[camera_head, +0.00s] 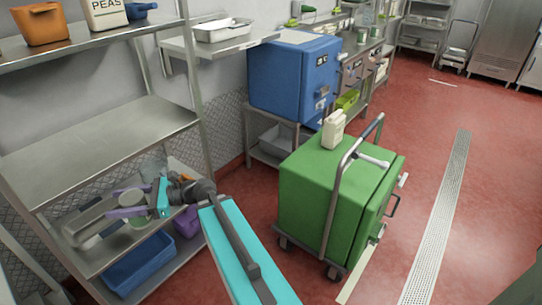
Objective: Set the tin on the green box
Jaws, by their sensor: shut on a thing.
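The green box (310,200) is a large box on wheels with a grey tubular handle, standing on the red floor right of centre. A white jug (333,130) stands on its top near the back edge. My gripper (134,203), with purple fingers, is at the left, over the lower part of the steel shelf rack. It is shut on a small grey-green round tin (132,194), which looks upright. The fingers hide part of the tin. The tin is well to the left of the green box. I cannot tell whether it touches the shelf below.
The steel rack (105,135) has an empty middle shelf above my gripper. A blue bin (140,262) and a purple container (187,221) sit low on it. A blue cabinet (290,75) stands behind the green box. The front of the box's top looks clear except for a pale handled item (373,160).

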